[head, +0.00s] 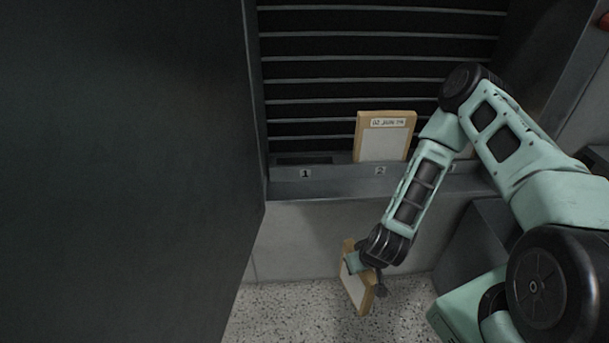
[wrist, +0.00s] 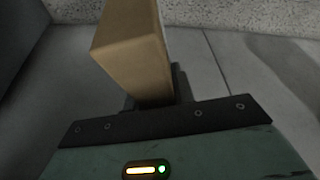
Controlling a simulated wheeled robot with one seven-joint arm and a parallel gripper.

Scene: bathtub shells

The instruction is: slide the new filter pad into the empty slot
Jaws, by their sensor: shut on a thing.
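My gripper (head: 368,268) is shut on a filter pad (head: 353,280) with a tan frame and a pale face. It holds the pad tilted, low in front of the grey ledge and above the speckled floor. The pad's tan edge (wrist: 135,50) fills the upper middle of the wrist view, with the dark fingers (wrist: 155,90) at its base. The empty slot (head: 304,161) is a dark opening in the ledge behind label 1, up and left of my gripper. Another tan-framed pad (head: 383,143) stands upright in the slot behind label 2.
A large dark panel (head: 130,150) covers the left side of the head view, its edge close to the empty slot. Black louvres (head: 370,50) rise behind the slots. The grey ledge (head: 330,182) runs along the front of them.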

